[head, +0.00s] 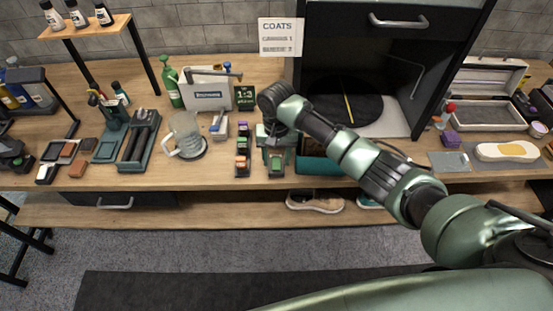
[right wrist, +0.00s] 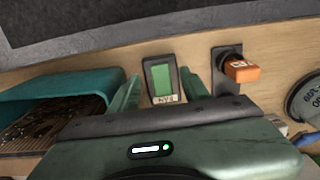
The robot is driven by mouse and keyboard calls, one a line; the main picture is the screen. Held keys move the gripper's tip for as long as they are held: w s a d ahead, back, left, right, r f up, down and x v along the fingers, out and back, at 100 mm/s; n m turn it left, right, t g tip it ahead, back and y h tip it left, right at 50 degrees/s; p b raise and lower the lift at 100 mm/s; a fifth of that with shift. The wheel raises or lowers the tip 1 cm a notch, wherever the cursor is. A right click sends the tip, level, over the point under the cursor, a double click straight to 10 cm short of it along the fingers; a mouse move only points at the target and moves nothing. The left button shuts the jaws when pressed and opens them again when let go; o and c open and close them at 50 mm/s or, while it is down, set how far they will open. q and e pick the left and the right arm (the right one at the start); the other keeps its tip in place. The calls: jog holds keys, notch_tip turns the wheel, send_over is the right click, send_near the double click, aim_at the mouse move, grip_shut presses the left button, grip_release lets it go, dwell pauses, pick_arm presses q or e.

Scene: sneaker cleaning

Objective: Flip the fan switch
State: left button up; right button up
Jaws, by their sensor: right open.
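A small dark-framed switch with a green rocker face (right wrist: 163,80) and a pale label sits on the wooden bench; it also shows in the head view (head: 277,164), at the bench's front edge. I take it for the fan switch, but its label is too small to read surely. My right gripper (head: 275,146) is just behind and above it, pointing down. In the right wrist view the open fingers (right wrist: 159,88) stand on either side of the switch, with nothing held between them. Whether they touch it is unclear. My left gripper is not in view.
An orange block (right wrist: 242,71) in a dark holder stands close beside the switch. A glass mug (head: 185,133) and a white caddy (head: 205,92) stand farther left. A dark cabinet (head: 385,60) rises behind.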

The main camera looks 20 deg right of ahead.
jog(key=shift+f, duration=1)
grip_shut()
jog(key=shift+w+g+b, duration=0.25)
jog(key=shift+g+b, duration=0.05)
jog(key=shift+g, duration=0.3)
jog(key=g+b, duration=0.1)
jog(key=b, duration=0.3)
jog(key=g+y+b, duration=0.1)
jog(key=g+b, duration=0.1)
jog(key=b, duration=0.2)
jog(key=shift+w+d+f+b, duration=0.15)
jog(key=shift+w+f+b, duration=0.05)
jog(key=shift+w+b, duration=0.2)
jog(key=shift+r+b, duration=0.35)
jog(key=shift+b, duration=0.3)
jog(key=shift+g, duration=0.3)
grip_release()
